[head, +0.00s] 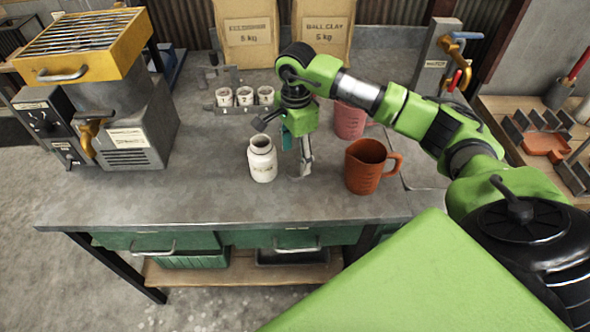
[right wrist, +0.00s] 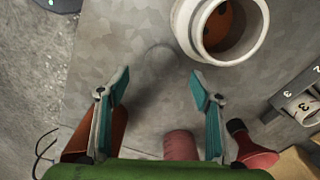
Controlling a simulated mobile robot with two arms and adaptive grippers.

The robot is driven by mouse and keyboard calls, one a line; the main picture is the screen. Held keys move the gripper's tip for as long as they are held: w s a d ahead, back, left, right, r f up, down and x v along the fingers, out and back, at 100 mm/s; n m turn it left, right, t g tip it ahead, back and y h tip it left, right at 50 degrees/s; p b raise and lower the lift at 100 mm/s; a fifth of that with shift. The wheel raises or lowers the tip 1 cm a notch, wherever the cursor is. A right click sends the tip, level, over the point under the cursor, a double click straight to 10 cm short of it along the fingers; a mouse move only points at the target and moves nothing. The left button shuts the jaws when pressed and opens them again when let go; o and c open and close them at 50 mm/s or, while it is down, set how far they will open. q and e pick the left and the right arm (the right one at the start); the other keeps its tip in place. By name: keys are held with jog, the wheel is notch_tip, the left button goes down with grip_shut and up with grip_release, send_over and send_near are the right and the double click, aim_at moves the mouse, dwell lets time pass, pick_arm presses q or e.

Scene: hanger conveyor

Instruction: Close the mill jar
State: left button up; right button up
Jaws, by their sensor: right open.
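The mill jar (head: 262,160) is white, with dark lettering, and stands upright on the grey workbench. In the right wrist view the jar (right wrist: 258,35) is at the upper right, its mouth uncovered, with reddish-brown contents inside. My right gripper (head: 284,150) is just right of the jar in the head view. In the right wrist view the right gripper (right wrist: 158,86) is open, its teal-padded fingers apart with nothing between them. A faint round outline shows on the bench ahead of the fingertips; I cannot tell if it is a lid. My left gripper is not in view.
An orange-brown jug (head: 367,168) stands close right of my gripper, with a pink jug (head: 349,121) behind. A rack of numbered white cups (head: 245,97) is behind the jar. A yellow-topped machine (head: 120,110) fills the left. The front bench strip is clear.

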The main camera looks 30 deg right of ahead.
aim_at(295, 169)
jog(key=shift+f+p, duration=0.35)
jog(key=shift+f, duration=0.05)
notch_tip(295, 169, down, 4)
jog(key=shift+w+r+p, duration=0.15)
jog(key=shift+p, duration=0.55)
jog(key=shift+f, duration=0.35)
jog(key=c, duration=1.1)
